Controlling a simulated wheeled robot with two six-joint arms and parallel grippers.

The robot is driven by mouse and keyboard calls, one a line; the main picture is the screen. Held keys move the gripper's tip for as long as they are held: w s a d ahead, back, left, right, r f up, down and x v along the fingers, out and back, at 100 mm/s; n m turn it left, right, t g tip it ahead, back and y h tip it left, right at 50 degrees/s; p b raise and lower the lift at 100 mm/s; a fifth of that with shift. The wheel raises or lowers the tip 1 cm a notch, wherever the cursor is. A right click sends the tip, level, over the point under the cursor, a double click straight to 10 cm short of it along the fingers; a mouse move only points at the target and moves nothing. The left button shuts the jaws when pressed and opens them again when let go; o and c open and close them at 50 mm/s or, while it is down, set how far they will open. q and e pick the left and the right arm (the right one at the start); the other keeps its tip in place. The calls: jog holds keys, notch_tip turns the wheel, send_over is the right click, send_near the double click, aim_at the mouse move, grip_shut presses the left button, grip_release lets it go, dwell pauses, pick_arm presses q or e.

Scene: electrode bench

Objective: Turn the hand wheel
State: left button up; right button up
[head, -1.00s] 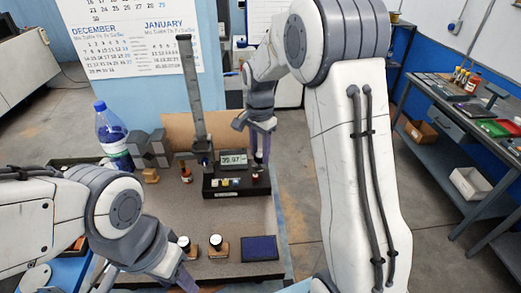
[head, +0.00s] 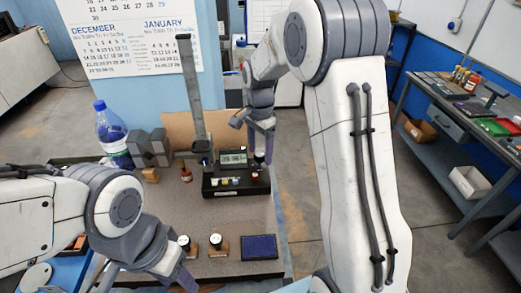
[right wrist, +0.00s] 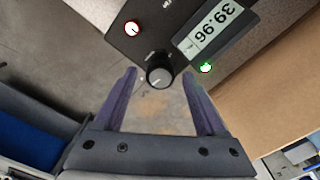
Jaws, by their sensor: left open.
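The hand wheel, a black round knob with a white mark (right wrist: 159,76), sits on the black instrument box (head: 235,186) at the box's right end. In the right wrist view my right gripper (right wrist: 159,82) is open, with its two purple fingers on either side of the knob and a visible gap on each side. In the head view that right gripper (head: 263,146) points down just above the knob (head: 259,157). My left gripper (head: 178,281) is low over the front of the bench, near the bottom edge of the head view, open and apart from the wheel.
A water bottle (head: 112,135) and grey blocks stand at left.

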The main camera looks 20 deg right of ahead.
aim_at(260, 153)
notch_tip(260, 153, up, 10)
jog(key=b, duration=0.2)
jog(key=shift+r, duration=0.25)
dwell(0.4)
jog(key=s+a+f+n+b, duration=0.1)
jog(key=s+a+f+n, duration=0.1)
jog(key=s+a+n, duration=0.55)
jog(key=s+a+f+n, duration=0.3)
jog(key=s+n, duration=0.1)
jog(key=s, duration=0.3)
jog(key=s+a+f+n+b, duration=0.1)
jog(key=s+a+f+n, duration=0.1)
jog(key=s+n, duration=0.3)
jog(key=s+a+f+n+y+b, duration=0.1)
jog(key=s+a+f+n, duration=0.2)
jog(key=s, duration=0.6)
notch_tip(260, 153, down, 2)
jog(key=shift+s+a+n, duration=0.25)
jog(key=shift+a+n, duration=0.1)
jog(key=shift+n, duration=0.5)
